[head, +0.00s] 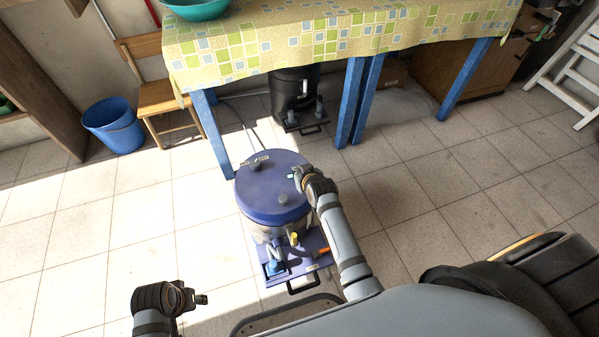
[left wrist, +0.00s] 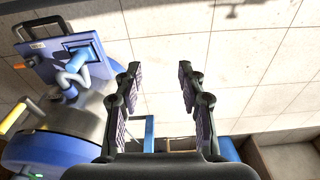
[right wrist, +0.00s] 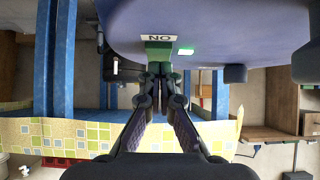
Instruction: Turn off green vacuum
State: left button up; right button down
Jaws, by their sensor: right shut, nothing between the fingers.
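A vacuum with a blue-purple lid (head: 272,190) stands on the tiled floor in front of the table. In the right wrist view its lid edge (right wrist: 225,22) carries a dark green switch (right wrist: 158,48), an upside-down ON label (right wrist: 158,38) and a lit green lamp (right wrist: 186,51). My right gripper (head: 294,172) is shut and empty at the lid's right side; its fingertips (right wrist: 160,70) are at the switch, contact unclear. My left gripper (head: 205,299) is open and empty, left of and nearer than the vacuum; its spread fingers (left wrist: 160,85) show in the left wrist view.
A table with a patterned cloth (head: 300,40) and blue legs stands behind. A black vacuum (head: 295,95) is under it. A blue bucket (head: 114,126) and a wooden chair (head: 158,98) are at the left. The floor to the right of the vacuum is clear.

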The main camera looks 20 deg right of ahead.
dwell(0.3)
jog(key=shift+w+r+p, duration=0.1)
jog(key=shift+p, duration=0.75)
jog(key=shift+f, duration=0.25)
pick_arm(q)
jog(key=f, duration=0.3)
jog(key=shift+a+f, duration=0.4)
pick_arm(e)
jog(key=shift+w+a+r, duration=0.1)
jog(key=shift+w+r, duration=0.15)
jog(key=shift+w, duration=0.45)
pick_arm(q)
jog(key=shift+r, duration=0.25)
jog(key=shift+w, duration=0.1)
